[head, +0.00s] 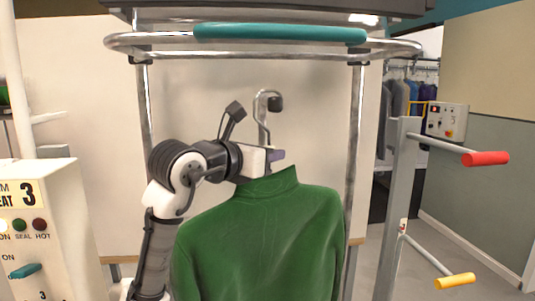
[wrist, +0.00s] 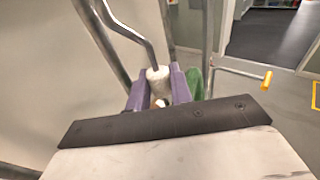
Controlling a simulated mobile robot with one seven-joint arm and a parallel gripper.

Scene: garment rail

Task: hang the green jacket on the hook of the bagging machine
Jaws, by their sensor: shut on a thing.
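The green jacket (head: 262,240) hangs upright below my gripper in the head view; a sliver of the green jacket (wrist: 194,84) shows in the wrist view. My gripper (head: 275,155) is shut at the jacket's collar. In the wrist view my gripper's purple fingers (wrist: 159,90) close around the white neck (wrist: 157,74) of the hanger. The hanger's bent metal hook (head: 262,115) rises above the gripper. Its curved top is beside a dark block (head: 276,103), perhaps the machine's hook; I cannot tell whether they touch. The hook's top is outside the wrist view.
A chrome frame with a teal-gripped bar (head: 280,33) stands around the jacket. A control panel (head: 40,215) is at left. A grey post (head: 398,205) with red (head: 485,158) and yellow (head: 454,281) tipped arms stands at right. Clothes (head: 410,98) hang behind.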

